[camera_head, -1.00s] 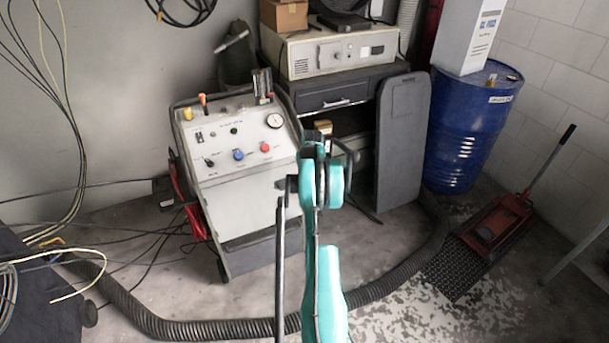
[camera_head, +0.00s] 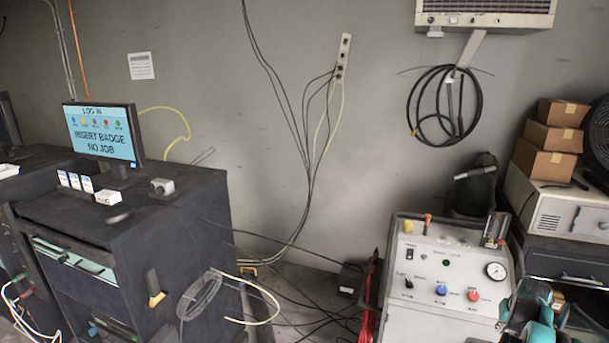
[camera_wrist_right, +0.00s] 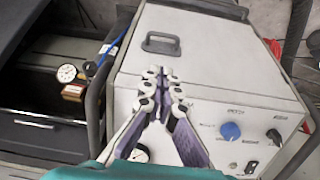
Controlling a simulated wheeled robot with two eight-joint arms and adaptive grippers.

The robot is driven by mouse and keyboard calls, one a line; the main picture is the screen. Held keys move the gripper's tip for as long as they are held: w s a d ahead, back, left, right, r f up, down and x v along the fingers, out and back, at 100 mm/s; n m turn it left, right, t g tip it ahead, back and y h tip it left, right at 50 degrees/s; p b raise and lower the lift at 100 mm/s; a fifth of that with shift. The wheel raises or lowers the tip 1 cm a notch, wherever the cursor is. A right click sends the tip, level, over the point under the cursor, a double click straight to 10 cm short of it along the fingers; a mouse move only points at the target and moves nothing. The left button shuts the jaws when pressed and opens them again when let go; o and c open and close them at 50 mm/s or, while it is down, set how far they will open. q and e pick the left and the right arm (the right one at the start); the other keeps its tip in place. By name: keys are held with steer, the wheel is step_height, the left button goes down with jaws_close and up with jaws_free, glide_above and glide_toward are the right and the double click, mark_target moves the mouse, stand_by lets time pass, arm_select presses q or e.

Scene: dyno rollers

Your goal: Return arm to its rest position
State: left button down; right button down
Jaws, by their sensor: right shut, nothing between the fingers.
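My right arm, teal and dark, shows at the lower right edge of the head view, in front of the grey control cart (camera_head: 445,270). In the right wrist view my right gripper (camera_wrist_right: 163,75) has its fingertips together with nothing between them. It hangs over the cart's pale panel (camera_wrist_right: 215,80), which has a dark handle (camera_wrist_right: 162,43) and a blue knob (camera_wrist_right: 230,131). I cannot tell whether the fingers touch the cart. My left arm and gripper are in neither view.
A dark cabinet (camera_head: 190,250) with a login monitor (camera_head: 103,135) stands at the left. Cables trail over the floor between it and the cart. Stacked boxes (camera_head: 551,135) and a white device (camera_head: 555,205) stand at the right. The wrist view shows an open drawer (camera_wrist_right: 45,85).

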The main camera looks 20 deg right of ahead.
steer(key=w+a+r+n, duration=0.1)
steer(key=w+a+r, duration=0.3)
steer(key=a, duration=0.5)
steer(key=w+a+r+n, duration=0.1)
steer(key=w+a+r, duration=0.2)
steer(key=a+r, duration=0.5)
steer(key=s+a+r+n+t, duration=0.1)
steer(key=a+r, duration=0.1)
steer(key=a, duration=0.7)
steer(key=a+r+n+t, duration=0.1)
steer(key=a+r, duration=0.1)
steer(key=a, duration=0.7)
steer(key=s+a+f+n+y, duration=0.1)
steer(key=s+a, duration=0.4)
steer(key=a, duration=0.3)
steer(key=s+a+f+n+t+y, duration=0.1)
steer(key=s+a, duration=0.4)
steer(key=a, duration=0.3)
steer(key=s+a+f+n, duration=0.1)
steer(key=s+a+n, duration=0.1)
steer(key=s+a, duration=0.3)
steer(key=a, duration=0.4)
steer(key=shift+s+t+y, duration=0.4)
